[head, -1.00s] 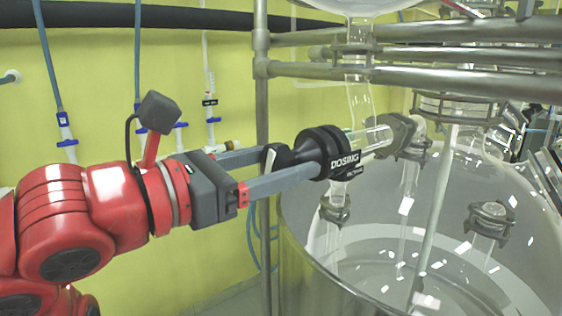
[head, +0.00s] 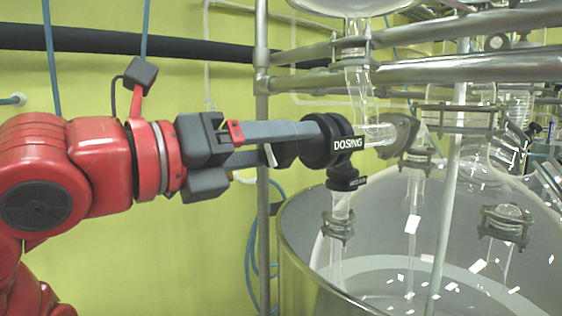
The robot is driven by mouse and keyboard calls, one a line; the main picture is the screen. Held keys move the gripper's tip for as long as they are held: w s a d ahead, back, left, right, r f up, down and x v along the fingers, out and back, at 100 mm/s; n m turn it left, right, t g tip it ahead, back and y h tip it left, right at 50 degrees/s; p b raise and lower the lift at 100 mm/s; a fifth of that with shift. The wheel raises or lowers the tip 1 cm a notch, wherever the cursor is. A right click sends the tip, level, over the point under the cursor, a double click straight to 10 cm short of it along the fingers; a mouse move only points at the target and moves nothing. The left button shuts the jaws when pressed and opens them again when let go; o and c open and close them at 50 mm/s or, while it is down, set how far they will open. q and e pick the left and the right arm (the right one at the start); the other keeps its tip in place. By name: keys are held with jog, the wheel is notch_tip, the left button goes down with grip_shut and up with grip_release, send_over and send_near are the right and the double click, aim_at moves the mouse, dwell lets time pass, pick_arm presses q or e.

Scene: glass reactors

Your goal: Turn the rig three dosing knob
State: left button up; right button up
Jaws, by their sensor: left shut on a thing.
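The black dosing knob (head: 333,150), with a white "DOSING" label, sits on the glass valve (head: 375,138) of the rig above the large vessel. My left gripper (head: 312,145) comes in level from the left and is shut on the knob. Its two long grey fingers are one above the other in the picture, the upper one nearer. The lower finger's tip is partly hidden behind the knob. My right gripper is not in view.
Metal pipes (head: 480,68) cross above the knob, and an upright pole (head: 262,190) stands behind my fingers. The large round vessel (head: 285,245) is below right. Several clamped glass tubes (head: 338,225) hang over it. Open air lies below my arm.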

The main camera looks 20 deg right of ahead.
pick_arm(q)
jog(key=n, duration=0.2)
jog(key=shift+f+n, duration=0.1)
jog(key=shift+n, duration=0.3)
jog(key=n, duration=0.4)
jog(key=shift+b, duration=0.4)
jog(key=n, duration=0.8)
jog(key=shift+n+p, duration=0.3)
jog(key=shift+p, duration=0.1)
jog(key=n+p, duration=0.1)
jog(key=n, duration=0.2)
jog(key=shift+n, duration=0.4)
jog(key=n+p, duration=0.1)
jog(key=n, duration=0.2)
jog(key=n+p, duration=0.1)
jog(key=n, duration=0.4)
jog(key=shift+p, duration=0.4)
jog(key=shift+f+n+p, duration=0.1)
jog(key=shift+n+p, duration=0.7)
jog(key=shift+n, duration=1.3)
